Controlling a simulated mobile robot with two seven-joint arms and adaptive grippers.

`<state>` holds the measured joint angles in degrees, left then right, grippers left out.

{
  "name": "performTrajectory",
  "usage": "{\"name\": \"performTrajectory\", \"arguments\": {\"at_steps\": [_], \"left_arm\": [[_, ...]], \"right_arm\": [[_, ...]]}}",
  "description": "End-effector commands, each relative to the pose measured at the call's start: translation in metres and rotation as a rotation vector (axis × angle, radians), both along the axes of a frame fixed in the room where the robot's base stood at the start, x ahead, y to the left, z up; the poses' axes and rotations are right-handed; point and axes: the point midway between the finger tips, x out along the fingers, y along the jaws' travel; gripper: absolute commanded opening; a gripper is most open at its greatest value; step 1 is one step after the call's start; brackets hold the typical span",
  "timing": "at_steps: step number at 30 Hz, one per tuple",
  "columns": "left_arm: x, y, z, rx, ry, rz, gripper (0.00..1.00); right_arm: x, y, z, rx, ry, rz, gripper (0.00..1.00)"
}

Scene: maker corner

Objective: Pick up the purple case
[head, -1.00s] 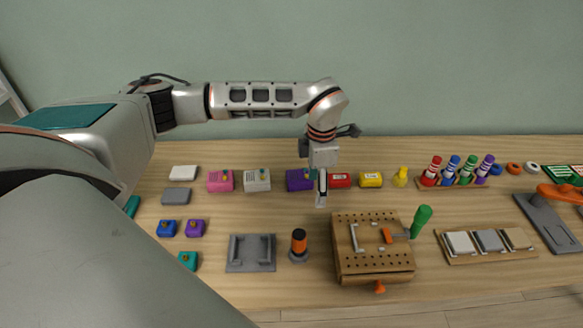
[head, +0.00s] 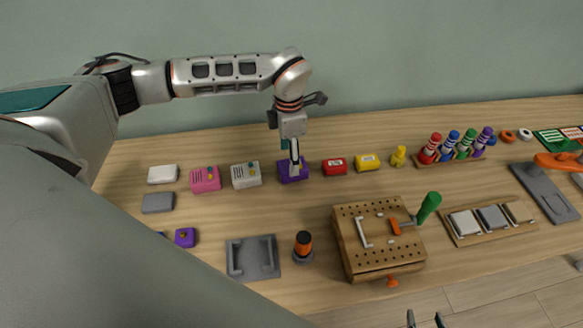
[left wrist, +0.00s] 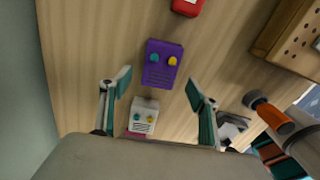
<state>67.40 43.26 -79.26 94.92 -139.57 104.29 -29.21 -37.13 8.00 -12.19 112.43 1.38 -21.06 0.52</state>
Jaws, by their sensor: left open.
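The purple case (head: 290,174) lies on the table in the back row, partly hidden in the head view by my left gripper (head: 294,164). My right gripper (head: 425,320) shows only as two separated dark tips at the bottom edge of the head view.
A white case (head: 245,175) and a pink case (head: 205,179) stand left of the purple one. A red box (head: 334,166) stands close on its right, then a yellow box (head: 367,162). A smaller purple block (head: 186,237) lies nearer the front. A wooden pegboard block (head: 385,264) stands front right.

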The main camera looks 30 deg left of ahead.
Motion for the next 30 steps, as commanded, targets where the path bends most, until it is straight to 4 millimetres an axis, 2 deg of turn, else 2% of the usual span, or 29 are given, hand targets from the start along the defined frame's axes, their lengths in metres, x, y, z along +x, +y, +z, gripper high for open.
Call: {"name": "performTrajectory", "arguments": {"at_steps": [12, 20, 21, 26, 30], "left_arm": [[0.002, -0.004, -0.051, -0.001, 0.001, 0.001, 0.61], [0.003, -0.003, -0.054, 0.001, -0.002, 0.0, 0.61], [0.003, -0.003, -0.054, 0.001, -0.002, 0.0, 0.58], [0.003, -0.003, -0.054, 0.0, -0.001, 0.0, 0.18], [0.003, -0.004, -0.053, 0.0, -0.001, 0.0, 0.18]], "right_arm": [[0.0, -0.001, 0.003, -0.002, 0.0, 0.0, 0.4], [0.0, -0.001, 0.003, -0.002, 0.0, 0.0, 0.4], [0.0, -0.001, 0.003, -0.002, 0.0, 0.0, 0.4], [0.0, -0.001, 0.003, -0.002, 0.0, 0.0, 0.4], [0.0, 0.0, 0.003, -0.001, 0.001, 0.0, 0.4]]}}
